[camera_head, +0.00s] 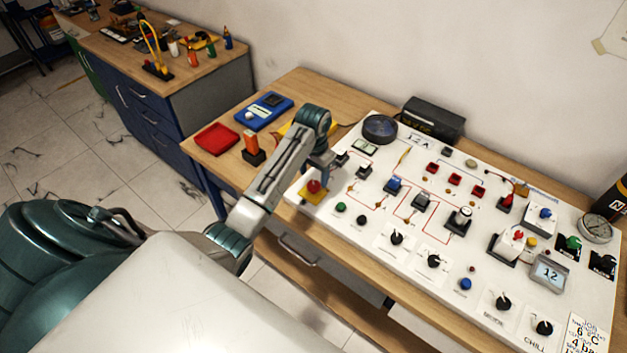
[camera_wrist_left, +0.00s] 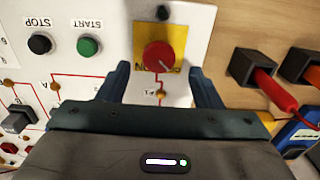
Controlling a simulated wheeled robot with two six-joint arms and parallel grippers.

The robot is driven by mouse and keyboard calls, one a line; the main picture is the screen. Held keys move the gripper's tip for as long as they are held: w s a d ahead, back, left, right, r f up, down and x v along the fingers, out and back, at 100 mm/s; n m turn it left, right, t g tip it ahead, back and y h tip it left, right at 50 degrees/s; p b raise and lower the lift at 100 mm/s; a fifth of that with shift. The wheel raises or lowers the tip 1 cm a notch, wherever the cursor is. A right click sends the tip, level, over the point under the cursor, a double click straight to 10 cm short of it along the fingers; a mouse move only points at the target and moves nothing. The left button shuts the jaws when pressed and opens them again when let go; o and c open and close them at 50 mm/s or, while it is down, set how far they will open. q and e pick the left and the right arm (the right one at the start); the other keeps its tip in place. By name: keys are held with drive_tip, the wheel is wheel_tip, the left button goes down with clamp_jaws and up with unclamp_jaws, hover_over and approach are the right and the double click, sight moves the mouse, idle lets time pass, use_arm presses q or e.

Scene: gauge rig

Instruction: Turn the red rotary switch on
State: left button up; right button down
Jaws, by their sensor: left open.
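The red rotary switch (camera_head: 314,186) sits on a yellow plate near the left end of the white panel (camera_head: 330,222). In the left wrist view the red knob (camera_wrist_left: 158,56) lies between and just beyond the fingertips, with a light pointer mark on it and the yellow plate (camera_wrist_left: 183,45) around it. My left gripper (camera_wrist_left: 160,78) is open, with one dark finger on each side of the knob. I cannot tell whether a finger touches it. In the head view the left gripper (camera_head: 318,165) is above the switch. My right gripper does not show.
Green START (camera_wrist_left: 88,46) and black STOP (camera_wrist_left: 39,44) buttons are left of the switch in the wrist view. Black sockets with red and orange plugs (camera_wrist_left: 262,76) stand at the right. Red (camera_head: 217,138) and blue (camera_head: 264,111) items lie on the table's left part.

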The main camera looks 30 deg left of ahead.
sight(314, 185)
use_arm(q)
wheel_tip(314, 185, down, 2)
drive_tip(key=shift+s+f+p, duration=0.1)
drive_tip(key=shift+f+p, duration=0.05)
drive_tip(key=shift+p, duration=0.15)
drive_tip(key=shift+d+f, duration=0.1)
drive_tip(key=shift+f, duration=0.6)
drive_tip(key=c, duration=1)
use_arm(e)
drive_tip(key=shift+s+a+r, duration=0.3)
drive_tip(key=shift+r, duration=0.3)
